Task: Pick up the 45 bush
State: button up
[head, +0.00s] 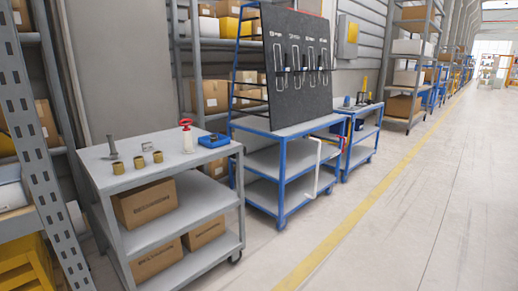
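Three brass-coloured bushes stand in a row on the top of a grey cart (95,172) at the left in the head view. They are a left bush (118,168), a middle bush (139,162) and a right bush (158,157). They stand apart from each other near the cart's front edge. No size marking is readable, so I cannot tell which one is the 45 bush. My gripper is not in view.
A grey metal part with a round base (112,148), a red-topped tool (187,138) and a blue item (213,140) share the cart top. Cardboard boxes (147,203) sit on its lower shelves. Blue-framed carts (284,170) stand to the right. The floor (400,220) at right is clear.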

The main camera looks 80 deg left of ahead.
aim_at(158, 155)
jog(key=i+u, duration=0.15)
jog(key=u, duration=1.8)
jog(key=i+l+u, duration=0.2)
jog(key=u, duration=0.2)
jog(key=i+l+u, duration=0.15)
jog(key=l+u, duration=0.25)
jog(key=i+l+u, duration=0.1)
jog(key=l+u, duration=0.3)
jog(key=i+l+u, duration=0.1)
jog(key=l+u, duration=0.15)
jog(key=u, duration=0.2)
jog(key=l+u, duration=0.5)
jog(key=l, duration=0.35)
jog(key=k+l+u, duration=0.1)
jog(key=l, duration=0.35)
jog(key=k+l+u, duration=0.1)
jog(key=l, duration=0.35)
jog(key=k+l+u, duration=0.1)
jog(key=l, duration=0.35)
jog(key=k+l+u, duration=0.1)
jog(key=l, duration=0.3)
jog(key=k+l, duration=0.25)
jog(key=l, duration=0.15)
jog(key=k+l, duration=0.1)
jog(key=l, duration=0.35)
jog(key=k+l, duration=0.15)
jog(key=l, duration=0.25)
jog(key=l+u, duration=0.05)
